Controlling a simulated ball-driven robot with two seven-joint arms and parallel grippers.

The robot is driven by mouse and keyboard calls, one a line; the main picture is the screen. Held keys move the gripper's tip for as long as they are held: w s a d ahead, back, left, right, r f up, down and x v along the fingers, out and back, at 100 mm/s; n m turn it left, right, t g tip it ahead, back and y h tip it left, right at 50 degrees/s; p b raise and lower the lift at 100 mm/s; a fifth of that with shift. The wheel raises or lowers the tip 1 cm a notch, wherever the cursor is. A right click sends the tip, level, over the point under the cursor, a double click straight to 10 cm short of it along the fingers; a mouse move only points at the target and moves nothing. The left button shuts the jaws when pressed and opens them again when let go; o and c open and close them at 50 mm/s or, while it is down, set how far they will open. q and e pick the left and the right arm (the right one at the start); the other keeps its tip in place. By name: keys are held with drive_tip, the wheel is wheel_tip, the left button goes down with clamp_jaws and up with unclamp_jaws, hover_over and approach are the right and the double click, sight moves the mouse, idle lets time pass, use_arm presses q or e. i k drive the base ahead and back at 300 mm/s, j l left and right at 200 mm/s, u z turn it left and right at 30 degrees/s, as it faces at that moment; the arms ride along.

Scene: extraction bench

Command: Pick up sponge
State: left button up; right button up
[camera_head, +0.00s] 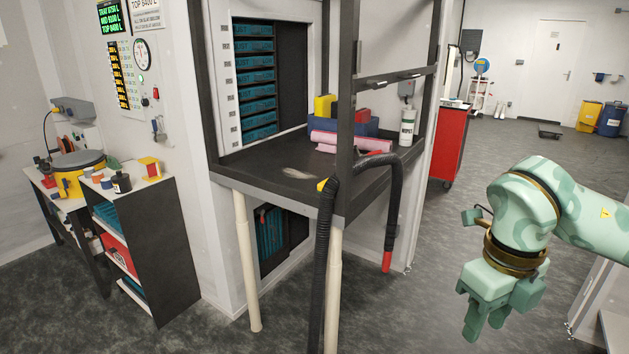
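No object is plainly a sponge. A yellow block (325,105) stands at the blue bin on the bench, and a small yellow piece (322,185) lies at the bench's front edge, partly hidden by a black hose; I cannot tell if either is the sponge. My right gripper (487,322) hangs at the lower right, over the floor and well apart from the bench. Its fingers point down with a gap between them, and it looks open and empty. My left gripper is out of view.
The dark bench (262,166) has a front post (346,110) and a hanging black hose (324,260). A blue bin (352,126), pink rolls (350,143) and a white bottle (407,128) stand on it. A red cabinet (448,145) stands behind. Floor is clear between bench and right gripper.

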sight(320, 186)
drive_tip(key=i+l+u, duration=0.45)
drive_tip(key=i+l, duration=0.2)
drive_tip(key=i, duration=0.3)
drive_tip(key=i+l+u, duration=0.45)
drive_tip(key=i+l, duration=0.35)
drive_tip(key=l, duration=0.15)
drive_tip(key=i+u, duration=0.15)
drive_tip(key=i, duration=0.25)
